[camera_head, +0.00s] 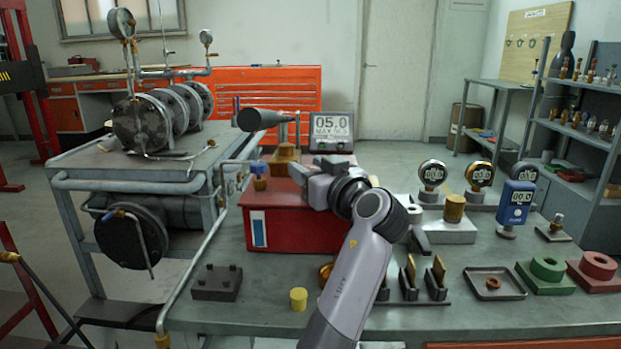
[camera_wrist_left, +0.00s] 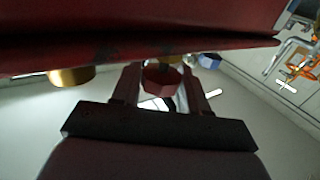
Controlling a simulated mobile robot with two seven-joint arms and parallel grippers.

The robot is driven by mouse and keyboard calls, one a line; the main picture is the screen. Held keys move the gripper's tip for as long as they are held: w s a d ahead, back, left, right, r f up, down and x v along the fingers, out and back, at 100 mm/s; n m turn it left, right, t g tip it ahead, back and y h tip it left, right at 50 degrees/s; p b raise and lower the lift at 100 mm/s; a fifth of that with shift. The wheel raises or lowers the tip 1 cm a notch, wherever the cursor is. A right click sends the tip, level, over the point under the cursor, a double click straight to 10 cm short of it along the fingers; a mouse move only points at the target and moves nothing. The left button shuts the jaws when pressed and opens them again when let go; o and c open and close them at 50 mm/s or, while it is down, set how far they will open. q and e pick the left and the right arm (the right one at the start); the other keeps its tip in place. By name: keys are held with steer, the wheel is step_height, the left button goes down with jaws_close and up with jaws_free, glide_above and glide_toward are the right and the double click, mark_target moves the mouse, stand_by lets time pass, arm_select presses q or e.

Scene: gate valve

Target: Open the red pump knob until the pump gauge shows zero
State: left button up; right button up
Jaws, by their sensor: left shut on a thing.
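The red pump (camera_head: 290,230) is a red box standing on the left part of the grey bench. Its digital gauge (camera_head: 333,126) stands behind it and reads 05.0, with a smaller MAX line below. My left gripper (camera_head: 308,183) is at the top right of the pump. In the left wrist view, the dark red knob (camera_wrist_left: 163,80) sits between the two fingers of my left gripper (camera_wrist_left: 163,92), which are shut on it. In the head view the gripper hides the knob. My right gripper is not in view.
A blue-capped brass fitting (camera_head: 259,178) stands at the pump's left end. To the right are round gauges (camera_head: 433,174), a blue digital gauge (camera_head: 515,205), a small tray (camera_head: 470,284) and green and red blocks. A yellow cylinder (camera_head: 298,299) stands in front. A pipe rig (camera_head: 140,125) is left.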

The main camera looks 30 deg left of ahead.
mark_target(310, 168)
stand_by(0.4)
arm_select(q)
steer(key=o, duration=1)
steer(key=shift+c, duration=0.2)
step_height(310, 168, up, 20)
steer(key=p, duration=0.3)
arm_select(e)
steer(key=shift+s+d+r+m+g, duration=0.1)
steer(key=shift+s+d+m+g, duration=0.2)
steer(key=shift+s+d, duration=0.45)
arm_select(q)
steer(key=shift+r, duration=0.1)
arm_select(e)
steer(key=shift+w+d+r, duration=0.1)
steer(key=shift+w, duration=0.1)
